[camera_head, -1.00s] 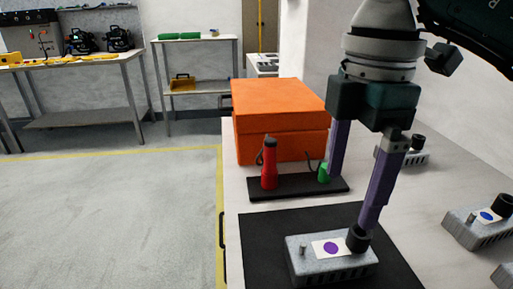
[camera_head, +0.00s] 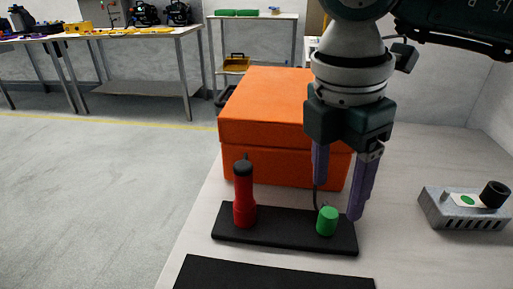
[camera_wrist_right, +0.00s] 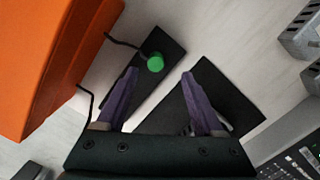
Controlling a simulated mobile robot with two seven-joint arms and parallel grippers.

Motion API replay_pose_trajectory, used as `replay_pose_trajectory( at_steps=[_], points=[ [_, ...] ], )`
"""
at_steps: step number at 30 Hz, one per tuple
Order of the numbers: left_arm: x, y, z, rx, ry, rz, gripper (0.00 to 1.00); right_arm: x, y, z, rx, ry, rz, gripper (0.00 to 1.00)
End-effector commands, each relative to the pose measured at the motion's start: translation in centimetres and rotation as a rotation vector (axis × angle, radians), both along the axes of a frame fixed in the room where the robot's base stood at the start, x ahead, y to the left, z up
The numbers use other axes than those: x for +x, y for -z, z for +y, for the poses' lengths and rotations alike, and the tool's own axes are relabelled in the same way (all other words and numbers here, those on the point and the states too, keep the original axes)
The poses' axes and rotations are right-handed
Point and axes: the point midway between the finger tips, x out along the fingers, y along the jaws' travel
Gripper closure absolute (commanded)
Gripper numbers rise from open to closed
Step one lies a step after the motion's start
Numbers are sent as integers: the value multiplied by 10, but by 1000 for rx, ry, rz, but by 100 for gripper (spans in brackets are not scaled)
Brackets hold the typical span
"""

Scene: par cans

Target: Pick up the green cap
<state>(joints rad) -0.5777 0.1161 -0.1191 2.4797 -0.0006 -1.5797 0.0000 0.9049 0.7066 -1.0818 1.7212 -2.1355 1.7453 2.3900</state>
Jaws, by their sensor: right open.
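The green cap (camera_head: 327,221) is a small cylinder standing at the right end of a black plate (camera_head: 285,232) on the light table. It also shows in the right wrist view (camera_wrist_right: 155,62), beyond the fingertips and between their directions. My right gripper (camera_head: 337,198) has purple fingers and is open and empty. In the head view its fingers hang just behind and around the cap, one on each side. In the right wrist view the fingertips (camera_wrist_right: 160,72) are apart and no contact with the cap shows. My left gripper is not in view.
A red bottle-like tool (camera_head: 244,200) with a black top stands at the plate's left end. A large orange box (camera_head: 262,110) stands close behind. A grey device (camera_head: 462,209) with a green dot is at the right. A black mat (camera_head: 270,275) lies in front.

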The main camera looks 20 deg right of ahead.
Motion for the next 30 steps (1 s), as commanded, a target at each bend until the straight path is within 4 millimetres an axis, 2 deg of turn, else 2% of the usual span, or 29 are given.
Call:
replay_pose_trajectory(
  at_steps=[5,13,16,23,30],
  points=[
    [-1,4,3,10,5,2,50,1,17,-2,-1,0,2,31],
    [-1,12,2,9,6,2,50,6,57,-6,-1,1,2,31],
    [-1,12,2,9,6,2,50,7,64,-7,-1,0,0,31],
    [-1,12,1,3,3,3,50,7,64,-7,0,0,-1,31],
    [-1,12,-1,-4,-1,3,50,7,64,-7,0,0,-1,58]
  ],
)
